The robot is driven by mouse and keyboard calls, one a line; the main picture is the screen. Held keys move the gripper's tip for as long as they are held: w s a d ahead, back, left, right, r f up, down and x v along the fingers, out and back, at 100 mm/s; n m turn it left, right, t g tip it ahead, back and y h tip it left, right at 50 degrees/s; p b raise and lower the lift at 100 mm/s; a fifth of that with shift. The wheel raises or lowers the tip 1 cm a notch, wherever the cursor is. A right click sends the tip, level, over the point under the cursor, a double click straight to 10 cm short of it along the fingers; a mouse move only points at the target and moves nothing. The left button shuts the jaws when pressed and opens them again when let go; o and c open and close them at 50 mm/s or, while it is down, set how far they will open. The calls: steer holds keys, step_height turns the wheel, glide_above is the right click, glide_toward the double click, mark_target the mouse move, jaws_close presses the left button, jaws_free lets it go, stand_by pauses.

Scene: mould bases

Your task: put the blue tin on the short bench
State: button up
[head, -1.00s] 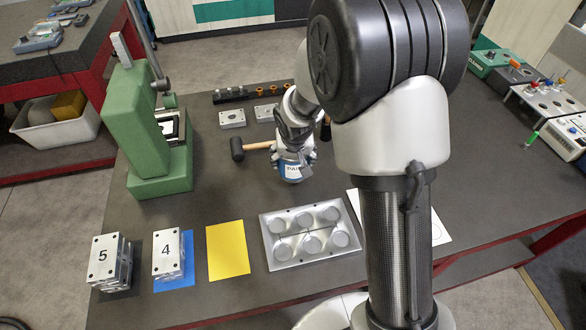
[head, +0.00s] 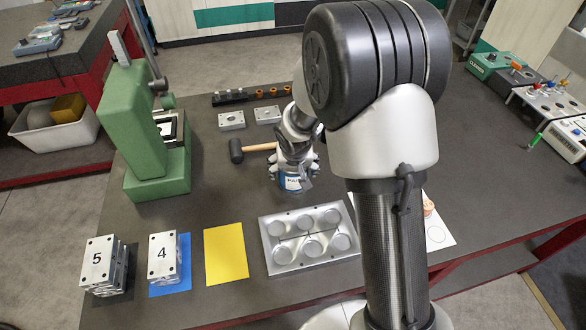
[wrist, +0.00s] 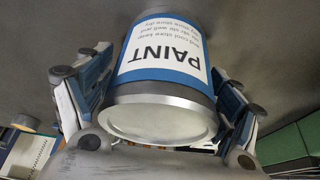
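The blue tin (head: 292,183), a silver tin with a blue and white PAINT label, is in my gripper (head: 293,166) over the middle of the large dark table. In the wrist view the tin (wrist: 163,85) fills the space between the two fingers, one on each side, and its silver end faces the camera. My gripper is shut on it. I cannot tell how far the tin is above the table. A dark-topped bench with a red frame (head: 62,62) stands at the upper left; I cannot tell whether it is the short bench.
A green press (head: 150,150) stands left of the tin, with a black mallet (head: 237,151) between. Floor separates the two tables.

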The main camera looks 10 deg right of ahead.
mark_target(294, 170)
steer(key=shift+r, duration=0.1)
stand_by(0.3)
steer(key=p+v, duration=0.4)
steer(key=v, duration=0.8)
steer(key=s+d+r, duration=0.2)
steer(key=s+r, duration=0.9)
steer(key=r, duration=0.1)
steer(key=s+r+n, duration=0.1)
steer(key=s+r, duration=0.2)
steer(key=s, duration=1.2)
steer(key=shift+s+a+n+y, duration=0.15)
steer(key=shift+a+n+y, duration=0.15)
steer(key=shift+a+n, duration=0.15)
